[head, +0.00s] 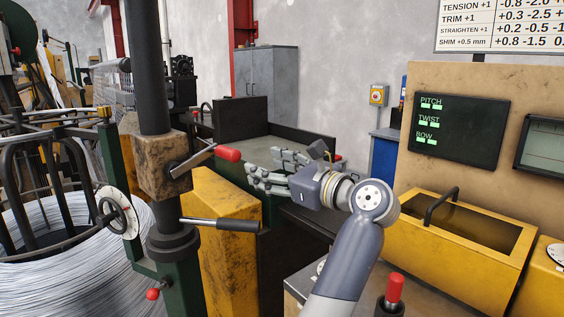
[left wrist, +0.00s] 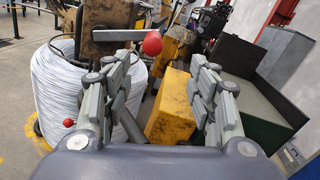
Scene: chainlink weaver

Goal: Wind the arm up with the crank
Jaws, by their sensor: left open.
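A crank with a red handle (head: 228,153) sticks out from a worn brown block (head: 165,165) on a black upright column (head: 148,70). My left gripper (head: 262,167) is open and empty, to the right of the red handle, its fingers pointing at it. In the left wrist view, the red handle (left wrist: 152,43) shows end-on between the two open fingers (left wrist: 160,62), beyond their tips. The fingers look apart from it. A second lever with a dark grip (head: 235,225) sticks out lower on the column. My right gripper is not in view.
A wire coil (head: 75,250) stands at left, beside a white dial (head: 118,212). A yellow machine body (head: 220,200) stands below the crank. A yellow open-topped box (head: 440,255) and a dark panel with green lights (head: 462,130) are at right.

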